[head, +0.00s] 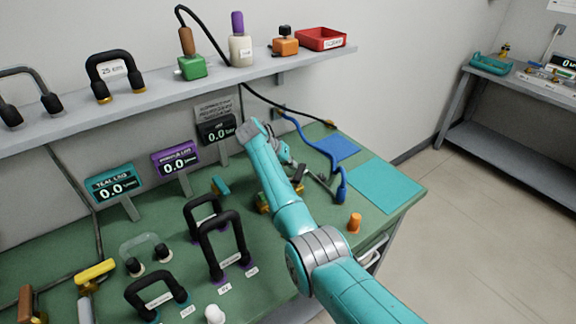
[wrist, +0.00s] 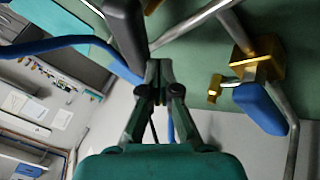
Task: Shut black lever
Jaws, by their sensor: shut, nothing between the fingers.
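The black lever (wrist: 126,38) shows in the wrist view as a dark handle coming in from the top edge. It lies just left of and beyond my fingertips; I cannot tell whether they touch it. My gripper (wrist: 158,72) is shut with nothing between its fingers. In the head view my teal arm reaches over the right part of the green bench and hides most of the valve area and the fingertips. A blue lever (wrist: 261,108) on a brass valve body (wrist: 257,67) stands to the right in the wrist view, apart from my gripper.
Metal pipes (wrist: 195,24) cross close above my fingers in the wrist view. A blue hose (head: 322,151) curves right of my arm. An orange piece (head: 354,222) and black-handled loops (head: 222,243) stand on the green bench. A teal mat (head: 385,187) is clear.

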